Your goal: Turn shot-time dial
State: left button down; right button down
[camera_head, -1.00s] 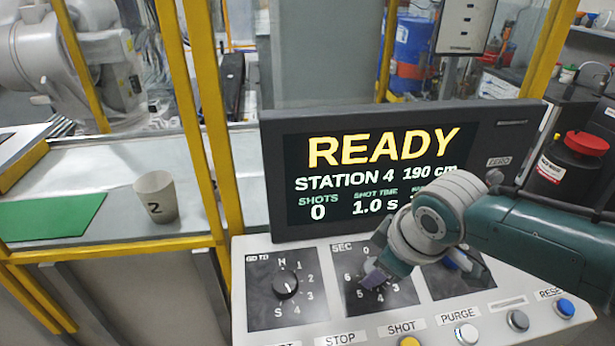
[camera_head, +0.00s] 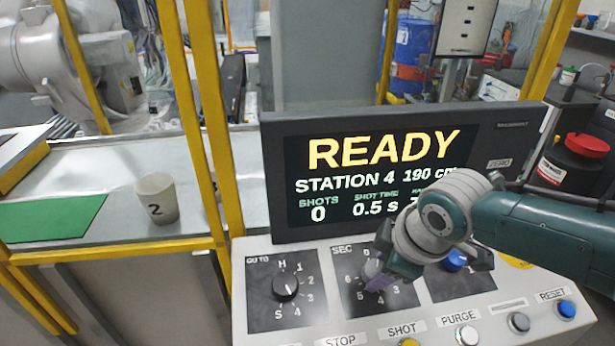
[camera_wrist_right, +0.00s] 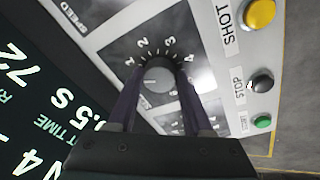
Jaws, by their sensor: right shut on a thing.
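The shot-time dial (camera_wrist_right: 159,78) is a round grey knob on a dark panel with white numbers, seen in the right wrist view. In the head view its panel, marked SEC (camera_head: 343,250), is in the middle of the console, and my gripper hides most of the knob. My right gripper (camera_head: 376,276) is at this dial from the right. In the right wrist view, its two dark fingers are on either side of the knob, shut on it. The display (camera_head: 375,175) reads READY, STATION 4, 190 cm, SHOTS 0, SHOT TIME 0.5 s. My left gripper is not in view.
A GO TO dial (camera_head: 286,287) sits left of the SEC panel, and a blue knob (camera_head: 454,261) sits right. Push-buttons, including yellow SHOT (camera_head: 409,342) and blue RESET (camera_head: 566,309), line the console's front. A yellow post (camera_head: 205,130) stands left of the display.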

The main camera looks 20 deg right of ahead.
jog(key=shift+c, duration=1.5)
grip_release()
jog(key=shift+r, duration=0.1)
jog(key=shift+s+r, duration=0.15)
jog(key=shift+r, duration=0.15)
jog(key=p+v, duration=0.3)
jog(key=v, duration=0.6)
jog(key=shift+a, duration=0.1)
